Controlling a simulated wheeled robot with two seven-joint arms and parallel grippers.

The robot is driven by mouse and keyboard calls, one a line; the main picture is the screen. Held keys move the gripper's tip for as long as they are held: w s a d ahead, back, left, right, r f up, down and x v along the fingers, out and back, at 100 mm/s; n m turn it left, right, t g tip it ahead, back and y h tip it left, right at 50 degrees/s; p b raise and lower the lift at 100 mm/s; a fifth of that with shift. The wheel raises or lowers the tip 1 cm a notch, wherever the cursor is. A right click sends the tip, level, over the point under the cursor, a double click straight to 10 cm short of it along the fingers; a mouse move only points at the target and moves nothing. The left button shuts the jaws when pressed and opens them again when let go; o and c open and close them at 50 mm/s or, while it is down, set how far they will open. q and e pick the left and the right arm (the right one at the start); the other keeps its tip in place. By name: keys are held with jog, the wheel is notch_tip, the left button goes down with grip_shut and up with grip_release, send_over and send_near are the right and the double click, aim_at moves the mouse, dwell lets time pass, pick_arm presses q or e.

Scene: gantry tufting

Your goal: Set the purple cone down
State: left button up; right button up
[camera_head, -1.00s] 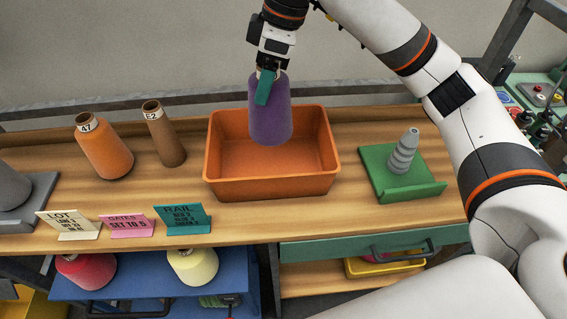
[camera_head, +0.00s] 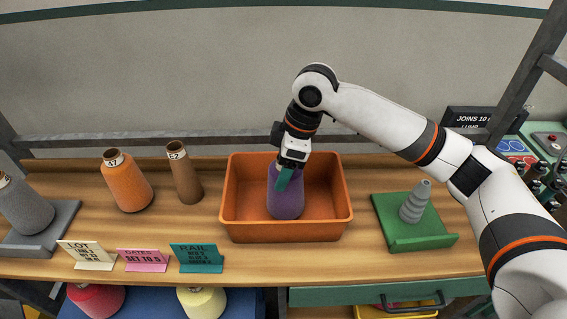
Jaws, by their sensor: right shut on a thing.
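The purple cone (camera_head: 285,203) is upright inside the orange bin (camera_head: 286,233) on the wooden bench. Its base is low in the bin, at or close to the floor; I cannot tell whether it touches. My right gripper (camera_head: 287,176) reaches down from above and is shut on the top of the purple cone, with a teal finger on its near side. The cone's tip is hidden by the gripper. My left gripper is not in view.
An orange cone (camera_head: 127,184) and a bare brown cone (camera_head: 184,174) stand left of the bin. A grey cone on a grey stand (camera_head: 38,243) is far left. A green tray (camera_head: 418,238) with a grey cone (camera_head: 415,202) is right. Three sign cards (camera_head: 197,259) line the front edge.

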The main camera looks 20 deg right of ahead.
jog(key=o, duration=1.4)
jog(key=shift+c, duration=0.2)
jog(key=shift+r, duration=0.25)
jog(key=b+v, duration=0.2)
jog(key=v, duration=0.9)
jog(key=shift+r, duration=0.3)
jog(key=shift+s+f, duration=0.1)
jog(key=shift+s, duration=0.05)
